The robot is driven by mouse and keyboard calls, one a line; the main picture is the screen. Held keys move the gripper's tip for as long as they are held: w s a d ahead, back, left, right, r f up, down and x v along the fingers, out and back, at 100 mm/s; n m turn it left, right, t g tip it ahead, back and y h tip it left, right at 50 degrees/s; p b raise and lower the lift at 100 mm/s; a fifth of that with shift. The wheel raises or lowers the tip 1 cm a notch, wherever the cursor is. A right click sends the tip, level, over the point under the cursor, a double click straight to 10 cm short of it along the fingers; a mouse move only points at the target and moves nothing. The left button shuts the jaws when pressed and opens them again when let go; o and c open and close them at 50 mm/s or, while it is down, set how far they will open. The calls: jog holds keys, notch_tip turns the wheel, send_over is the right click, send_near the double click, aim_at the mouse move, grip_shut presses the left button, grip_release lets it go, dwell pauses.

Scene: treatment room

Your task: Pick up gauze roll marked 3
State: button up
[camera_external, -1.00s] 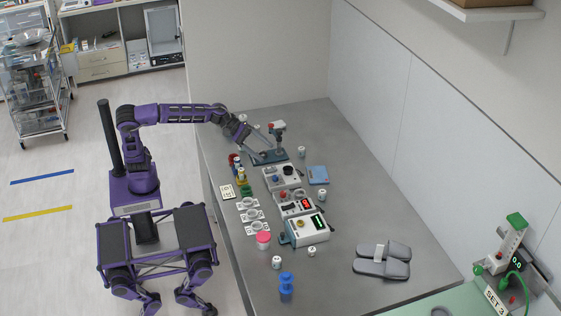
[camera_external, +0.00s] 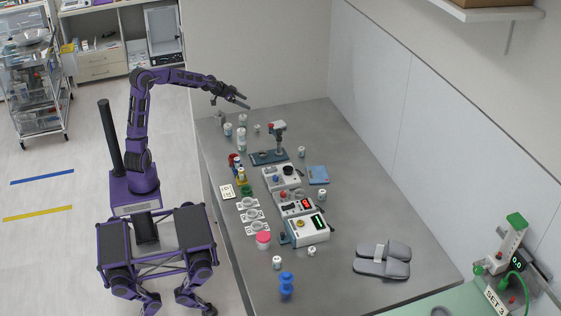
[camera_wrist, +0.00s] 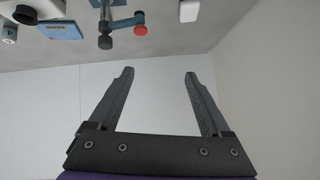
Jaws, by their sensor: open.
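Several small white rolls stand on the grey table: a group at its far left end (camera_external: 241,143), one right of the teal stand (camera_external: 301,152), and two near the front (camera_external: 276,262) and (camera_external: 311,251). Their marks are too small to read, so I cannot tell which is marked 3. My gripper (camera_external: 245,101) is raised above the table's far left end, apart from everything. In the wrist view, its fingers (camera_wrist: 159,72) are open and empty against the wall. A white roll (camera_wrist: 9,32) shows at that view's upper left, its mark unreadable.
A teal stand with a red knob (camera_external: 277,126) rises near the far rolls. Control boxes (camera_external: 307,231), a blue booklet (camera_external: 317,174), a pink-lidded jar (camera_external: 263,240), a blue object (camera_external: 287,286) and grey slippers (camera_external: 383,260) occupy the table (camera_external: 350,200). Its right side is mostly clear.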

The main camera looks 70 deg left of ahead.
jog(key=w+d+f+m+g+y, duration=0.1)
jog(key=w+d+f+m, duration=0.2)
jog(key=d+f+m, duration=0.65)
jog(key=w+d+f+m+t, duration=0.1)
jog(key=w+d+m+t, duration=0.1)
jog(key=d+m, duration=0.85)
jog(key=m+t+y+p, duration=0.1)
jog(key=m+t+p, duration=0.1)
jog(key=m, duration=1)
send_near(299, 149)
jog(key=w+f, duration=0.1)
jog(key=w, duration=0.1)
jog(key=w+f, duration=0.2)
jog(key=shift+f, duration=0.1)
jog(key=x, duration=0.4)
jog(key=shift+a+r, duration=0.2)
jog(key=shift+a, duration=0.2)
jog(key=shift+w+a+f, duration=0.15)
jog(key=shift+w+f, duration=0.1)
jog(key=shift+w, duration=0.4)
